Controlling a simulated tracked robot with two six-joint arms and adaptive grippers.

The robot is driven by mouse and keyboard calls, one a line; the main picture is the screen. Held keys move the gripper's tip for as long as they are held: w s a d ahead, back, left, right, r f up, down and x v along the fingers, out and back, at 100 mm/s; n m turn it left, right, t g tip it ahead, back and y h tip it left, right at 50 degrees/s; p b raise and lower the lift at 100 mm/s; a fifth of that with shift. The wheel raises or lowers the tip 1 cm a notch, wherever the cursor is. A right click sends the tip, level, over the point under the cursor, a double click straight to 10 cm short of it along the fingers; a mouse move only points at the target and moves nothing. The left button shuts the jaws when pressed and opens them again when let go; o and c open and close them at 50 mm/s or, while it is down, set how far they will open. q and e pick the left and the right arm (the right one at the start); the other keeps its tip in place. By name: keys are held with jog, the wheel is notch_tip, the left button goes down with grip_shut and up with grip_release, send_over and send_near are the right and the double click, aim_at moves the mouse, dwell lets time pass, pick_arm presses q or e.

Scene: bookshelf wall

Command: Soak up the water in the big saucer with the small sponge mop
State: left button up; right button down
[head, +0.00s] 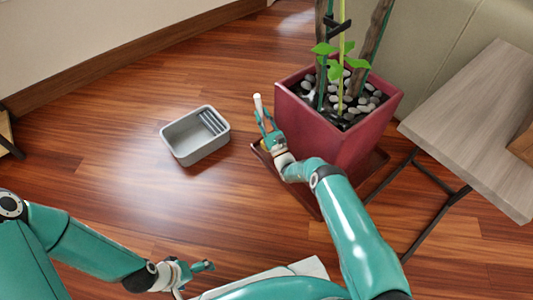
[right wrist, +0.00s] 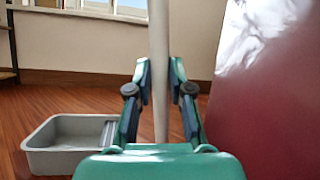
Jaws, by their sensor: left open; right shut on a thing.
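The big saucer (head: 308,198) is a dark red square tray on the floor under a red planter (head: 335,140). Its left rim shows; any water in it cannot be made out. My right gripper (head: 267,124) is beside the planter's left face, above the saucer's left corner. It is shut on the white handle (head: 258,103) of the small sponge mop, which stands roughly upright. The handle also runs between the fingers in the right wrist view (right wrist: 159,40). The mop's sponge end is mostly hidden behind the gripper. My left gripper (head: 207,267) is open and empty, low at the front.
A grey basin (head: 176,147) with a ribbed insert stands on the wooden floor left of the planter; it also shows in the right wrist view (right wrist: 50,160). A grey wooden bench (head: 480,120) with dark legs is at the right. Floor between basin and saucer is clear.

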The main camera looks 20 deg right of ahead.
notch_tip(320, 180, up, 5)
jog(key=p, duration=0.3)
dwell(0.4)
